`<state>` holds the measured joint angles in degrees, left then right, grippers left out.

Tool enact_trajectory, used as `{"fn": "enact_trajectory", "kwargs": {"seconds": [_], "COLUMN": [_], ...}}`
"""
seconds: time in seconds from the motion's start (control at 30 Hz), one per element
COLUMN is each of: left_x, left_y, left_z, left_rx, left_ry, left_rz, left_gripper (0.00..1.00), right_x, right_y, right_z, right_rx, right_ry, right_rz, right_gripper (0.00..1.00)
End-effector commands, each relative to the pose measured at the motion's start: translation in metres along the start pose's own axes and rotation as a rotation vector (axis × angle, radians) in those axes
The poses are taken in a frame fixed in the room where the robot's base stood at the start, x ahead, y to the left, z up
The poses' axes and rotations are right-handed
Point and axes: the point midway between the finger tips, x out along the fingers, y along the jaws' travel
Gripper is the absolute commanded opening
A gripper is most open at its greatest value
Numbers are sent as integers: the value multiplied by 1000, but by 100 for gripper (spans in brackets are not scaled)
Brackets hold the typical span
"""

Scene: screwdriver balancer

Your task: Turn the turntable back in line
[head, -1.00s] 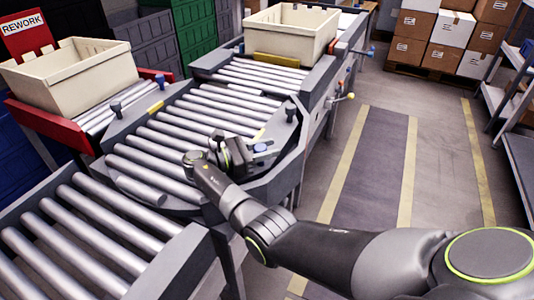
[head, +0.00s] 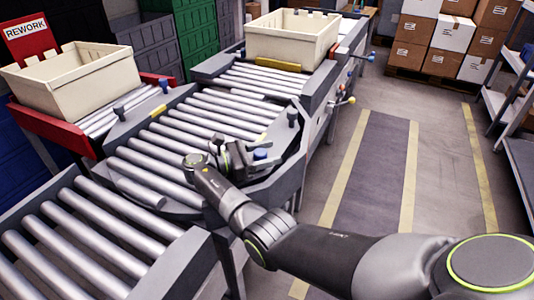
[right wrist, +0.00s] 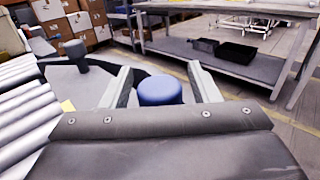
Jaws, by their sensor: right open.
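The turntable (head: 180,136) is the round-edged roller section in the middle of the conveyor line, in the head view. A blue knob (head: 260,154) stands at its right edge, and it also shows in the right wrist view (right wrist: 160,92). My right gripper (head: 246,156) is just left of the knob in the head view. In the right wrist view its two fingers (right wrist: 159,84) are apart, with the knob between them, and nothing is clamped. Whether either finger touches the knob is not clear. My left gripper is not in view.
Roller conveyors adjoin the turntable at the near left (head: 85,240) and far side (head: 262,80). A beige tote (head: 292,36) stands on the far one. Another tote (head: 75,88) stands on the red rework spur. Dark posts (head: 292,116) rise by the turntable.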

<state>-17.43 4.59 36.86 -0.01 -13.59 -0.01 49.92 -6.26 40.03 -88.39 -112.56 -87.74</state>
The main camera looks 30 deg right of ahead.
Motion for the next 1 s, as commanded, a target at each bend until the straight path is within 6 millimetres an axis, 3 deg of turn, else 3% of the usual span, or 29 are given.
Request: {"fn": "enact_trajectory", "kwargs": {"seconds": [0.6,1.0], "left_x": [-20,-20], "left_y": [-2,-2], "left_z": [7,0], "left_rx": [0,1], "left_ry": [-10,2], "left_rz": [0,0], "left_gripper": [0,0], "right_x": [0,0], "right_y": [0,0], "right_z": [93,99], "right_rx": [3,0], "right_ry": [0,0], "right_rz": [-1,-1], "right_gripper": [55,55]}}
